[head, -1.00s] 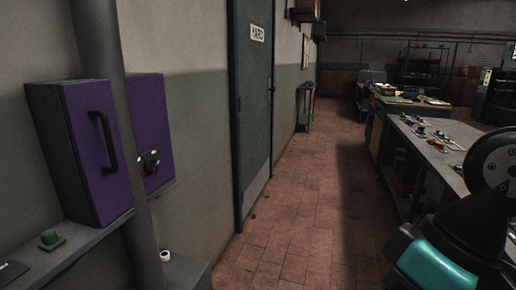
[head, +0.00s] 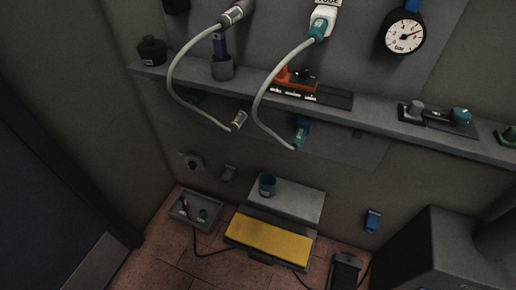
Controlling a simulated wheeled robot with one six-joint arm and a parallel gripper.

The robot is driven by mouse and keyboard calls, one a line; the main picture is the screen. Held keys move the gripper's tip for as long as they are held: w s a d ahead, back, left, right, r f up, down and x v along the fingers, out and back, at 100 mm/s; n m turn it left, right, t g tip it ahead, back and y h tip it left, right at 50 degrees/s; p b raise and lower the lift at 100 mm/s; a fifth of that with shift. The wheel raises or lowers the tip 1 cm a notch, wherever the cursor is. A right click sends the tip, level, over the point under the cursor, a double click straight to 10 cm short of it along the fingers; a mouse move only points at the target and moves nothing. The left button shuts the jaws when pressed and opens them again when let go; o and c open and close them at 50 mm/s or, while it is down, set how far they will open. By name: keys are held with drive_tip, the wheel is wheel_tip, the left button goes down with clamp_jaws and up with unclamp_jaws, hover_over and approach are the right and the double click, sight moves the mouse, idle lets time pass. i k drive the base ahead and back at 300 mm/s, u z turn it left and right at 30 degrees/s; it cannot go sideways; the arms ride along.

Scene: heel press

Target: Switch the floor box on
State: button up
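Low on the floor by the wall stands a grey box with a wide yellow plate (head: 268,238) on its front part. A light grey flat top (head: 300,203) lies behind the plate, with a small dark teal cup (head: 267,185) on it. A smaller dark box (head: 345,270) sits on the floor to the right, with a cable beside it. I cannot tell for sure which of these is the floor box, nor whether it is on or off. My gripper is not in view.
A shelf (head: 380,118) with knobs and fittings runs above, with two grey hoses (head: 183,65) hanging over its edge. A shallow grey tray (head: 195,210) lies left of the yellow plate. A large dark block (head: 425,255) stands at right. Some red tiled floor (head: 165,255) is clear at front left.

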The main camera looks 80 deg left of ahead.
sight(192, 166)
drive_tip(key=u, duration=1.95)
drive_tip(key=i, duration=0.2)
drive_tip(key=u, duration=1.4)
